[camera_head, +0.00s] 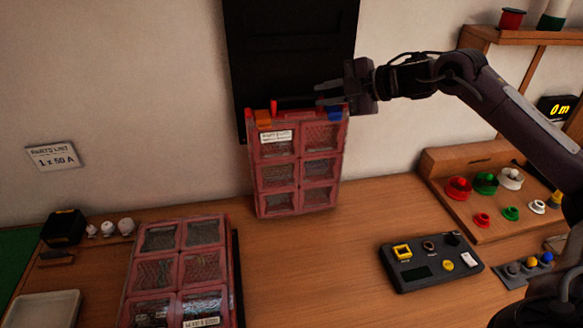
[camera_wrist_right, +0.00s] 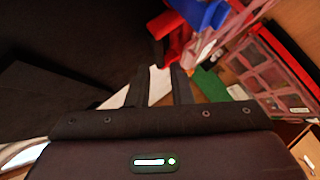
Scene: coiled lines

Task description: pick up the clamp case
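A pink-red compartment case (camera_head: 299,158) stands upright on the table near the wall, with several clear windows and a white label too small to read. Its top edge carries an orange part, a blue part (camera_head: 334,113) and a red part. Its windowed side shows in the right wrist view (camera_wrist_right: 272,72). A similar case (camera_head: 180,270) lies at the front left; I cannot tell which is the clamp case. My right gripper (camera_head: 334,100) is at the upright case's top right, its fingers (camera_wrist_right: 162,88) apart with nothing seen between them. My left gripper is out of view.
A dark panel (camera_head: 290,50) hangs behind the upright case. A black control box (camera_head: 431,261) lies to its right, near a wooden rack (camera_head: 455,205) of coloured spools. A white tray (camera_head: 45,309) is at the far left. The table between the cases and control box is clear.

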